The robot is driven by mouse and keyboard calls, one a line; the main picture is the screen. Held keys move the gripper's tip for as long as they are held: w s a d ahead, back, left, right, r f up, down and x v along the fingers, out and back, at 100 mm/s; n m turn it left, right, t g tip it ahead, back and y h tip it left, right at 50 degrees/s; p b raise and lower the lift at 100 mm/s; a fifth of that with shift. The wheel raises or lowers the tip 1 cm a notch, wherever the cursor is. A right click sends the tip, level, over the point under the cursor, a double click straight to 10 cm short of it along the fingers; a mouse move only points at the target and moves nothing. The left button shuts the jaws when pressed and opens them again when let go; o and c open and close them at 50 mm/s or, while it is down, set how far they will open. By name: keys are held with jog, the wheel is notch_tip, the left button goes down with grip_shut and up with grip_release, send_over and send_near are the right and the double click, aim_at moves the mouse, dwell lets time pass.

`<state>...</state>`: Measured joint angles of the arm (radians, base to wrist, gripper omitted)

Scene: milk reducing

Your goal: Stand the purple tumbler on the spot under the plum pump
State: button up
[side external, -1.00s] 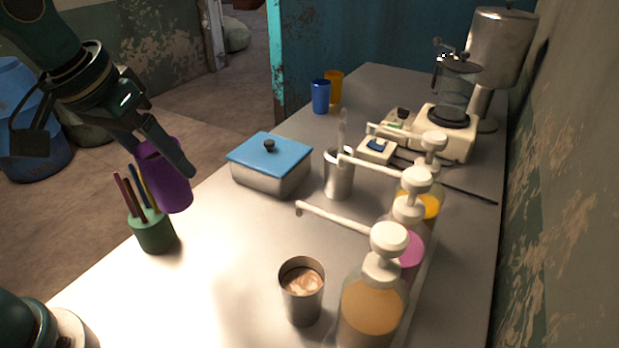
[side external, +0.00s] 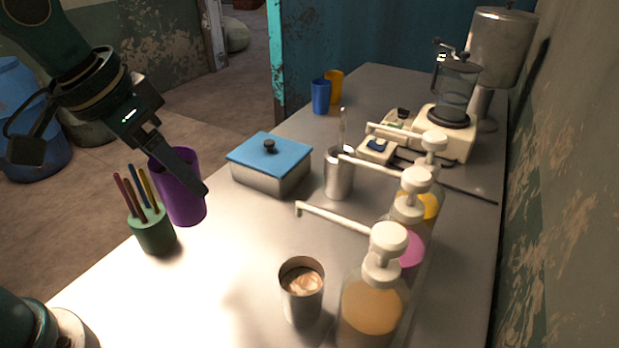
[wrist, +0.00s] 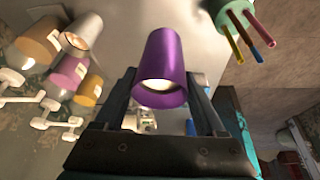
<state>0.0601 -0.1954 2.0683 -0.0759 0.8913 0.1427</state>
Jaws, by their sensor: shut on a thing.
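The purple tumbler (side external: 186,205) is upright, held beside the pen holder, in the side view. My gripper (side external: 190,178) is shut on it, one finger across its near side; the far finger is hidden. In the wrist view the tumbler (wrist: 163,62) sits between both fingers (wrist: 163,100), its open mouth toward the camera. The plum pump (side external: 416,182) stands on the pink bottle (side external: 411,255), the middle of three, its spout pointing left. The bottle also shows in the wrist view (wrist: 68,75). I cannot make out a marked spot under the spout.
A steel cup of brown drink (side external: 302,295) stands before the front amber bottle (side external: 372,312). A steel cup with a rod (side external: 339,180) and a blue-lidded box (side external: 268,168) stand farther back. A green pen holder (side external: 153,232) is left of the tumbler. The counter's middle is clear.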

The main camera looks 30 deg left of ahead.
jog(key=shift+d+n, duration=0.3)
jog(key=shift+d, duration=0.05)
jog(key=shift+w+a+r+n, duration=0.15)
jog(key=shift+a+n, duration=0.1)
jog(key=shift+n, duration=0.25)
jog(key=shift+s+m, duration=0.25)
jog(key=shift+m, duration=0.35)
jog(key=m, duration=0.1)
jog(key=s+m+h, duration=0.1)
jog(key=m, duration=0.1)
jog(key=shift+d+f, duration=0.15)
jog(key=shift+f, duration=0.05)
jog(key=s+d+m+g, duration=0.4)
jog(key=s+m, duration=0.1)
jog(key=m, duration=0.7)
jog(key=s+d+m+g, duration=0.4)
jog(key=m, duration=0.8)
jog(key=shift+m, duration=0.3)
jog(key=shift+s+d+f, duration=1.45)
jog(key=shift+f, duration=0.5)
jog(key=shift+s+d+f, duration=1.45)
jog(key=shift+f, duration=0.5)
jog(key=shift+s+d+f, duration=1.45)
jog(key=shift+f, duration=0.5)
jog(key=shift+f, duration=0.15)
